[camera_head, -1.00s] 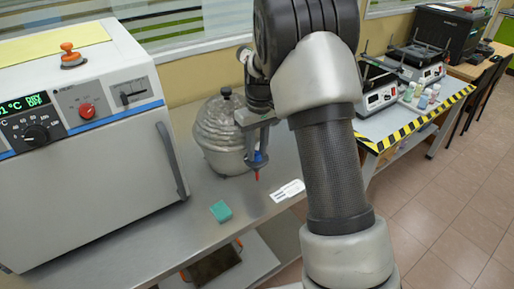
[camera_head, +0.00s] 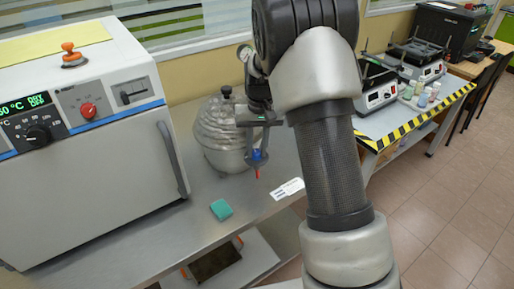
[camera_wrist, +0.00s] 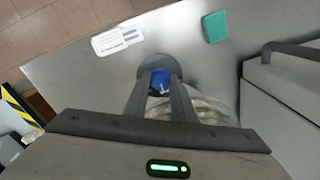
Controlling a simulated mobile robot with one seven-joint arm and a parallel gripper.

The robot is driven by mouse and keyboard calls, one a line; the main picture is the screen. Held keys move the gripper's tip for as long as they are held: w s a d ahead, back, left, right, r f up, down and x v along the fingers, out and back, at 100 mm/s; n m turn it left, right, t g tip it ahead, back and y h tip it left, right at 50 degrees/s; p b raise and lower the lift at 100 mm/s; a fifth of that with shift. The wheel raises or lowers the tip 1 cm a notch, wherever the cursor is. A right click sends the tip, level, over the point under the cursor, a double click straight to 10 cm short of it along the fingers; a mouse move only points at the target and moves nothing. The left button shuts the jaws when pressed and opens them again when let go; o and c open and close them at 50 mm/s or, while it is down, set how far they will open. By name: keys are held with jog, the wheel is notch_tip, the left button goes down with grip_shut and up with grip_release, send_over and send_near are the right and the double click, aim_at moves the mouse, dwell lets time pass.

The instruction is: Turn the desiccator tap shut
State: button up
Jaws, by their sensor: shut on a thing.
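The glass desiccator (camera_head: 215,138) with a dark lid knob stands on the metal bench, partly behind my arm. Its tap has a blue handle (camera_head: 258,155) and a red tip (camera_head: 257,171) on the side facing the camera. My gripper (camera_head: 258,148) is at the tap, beside the desiccator. In the wrist view the blue tap handle (camera_wrist: 160,81) sits between the fingertips of my gripper (camera_wrist: 160,88), which is shut on it. A small pale mark shows on the handle. The desiccator (camera_wrist: 210,108) is mostly hidden behind my gripper there.
A white oven (camera_head: 90,190) with a long door handle stands at the left. A teal sponge (camera_head: 221,210) and a white label card (camera_head: 287,189) lie on the bench (camera_head: 190,235). A striped-edge table (camera_head: 400,135) with instruments and bottles is at the right.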

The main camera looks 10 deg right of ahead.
aim_at(260, 152)
jog(key=o, duration=1.1)
jog(key=shift+c, duration=0.2)
jog(key=shift+r, duration=0.1)
notch_tip(260, 152, up, 17)
jog(key=p, duration=0.1)
jog(key=shift+d+r, duration=0.15)
jog(key=shift+d, duration=0.3)
